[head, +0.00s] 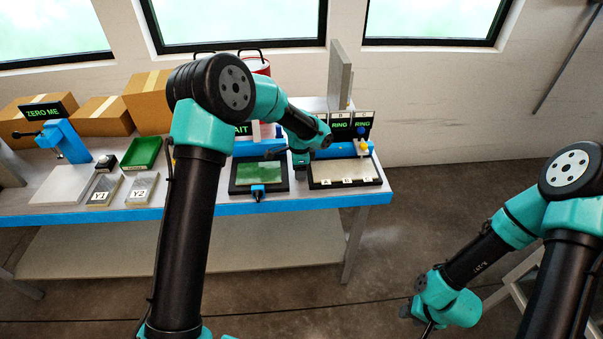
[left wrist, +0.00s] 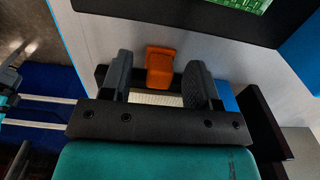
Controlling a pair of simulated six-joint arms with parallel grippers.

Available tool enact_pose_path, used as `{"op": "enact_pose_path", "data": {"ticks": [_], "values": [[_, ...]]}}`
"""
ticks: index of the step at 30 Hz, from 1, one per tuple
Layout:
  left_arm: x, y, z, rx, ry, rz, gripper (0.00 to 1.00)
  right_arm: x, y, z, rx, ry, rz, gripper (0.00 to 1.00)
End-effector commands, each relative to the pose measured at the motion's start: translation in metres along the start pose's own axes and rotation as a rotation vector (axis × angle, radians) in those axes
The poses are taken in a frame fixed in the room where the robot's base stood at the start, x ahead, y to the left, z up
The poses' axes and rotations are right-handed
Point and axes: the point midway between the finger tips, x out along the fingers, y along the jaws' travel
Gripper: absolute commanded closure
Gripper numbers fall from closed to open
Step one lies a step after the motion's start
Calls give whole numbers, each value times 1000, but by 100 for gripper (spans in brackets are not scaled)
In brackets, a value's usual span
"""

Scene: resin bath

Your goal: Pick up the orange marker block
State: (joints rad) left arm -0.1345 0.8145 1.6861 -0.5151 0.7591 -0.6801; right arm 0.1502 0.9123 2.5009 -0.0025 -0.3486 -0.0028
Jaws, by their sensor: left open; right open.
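The orange marker block (left wrist: 160,72) shows in the left wrist view, on or just above the pale bench top. It lies between the two dark fingers of my left gripper (left wrist: 157,62), which is open. A gap shows on each side of the block, so it is not clamped. In the head view I cannot make out the block; my left arm covers part of the bench there. My right gripper (head: 427,327) is at the lower right of the head view, off the bench and far from the block; its fingers are small and partly cut off.
A black-framed bath with a green surface (head: 259,173) stands near my left gripper. To its right is a tray with labelled slots (head: 345,171). A green tray (head: 142,153), Y1 and Y2 blocks and boxes stand left. An upright grey panel (head: 339,75) stands behind.

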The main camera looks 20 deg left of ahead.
Motion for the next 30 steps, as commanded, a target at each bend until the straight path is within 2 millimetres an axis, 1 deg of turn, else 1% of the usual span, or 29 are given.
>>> {"op": "enact_pose_path", "data": {"ticks": [3,16,30], "values": [[5,0,0,1,1,0,45,0,0,0,0,0,0,57],[5,0,0,0,1,-1,45,0,0,0,0,0,0,57],[5,0,0,1,1,-1,90,0,0,0,0,0,0,57]]}}
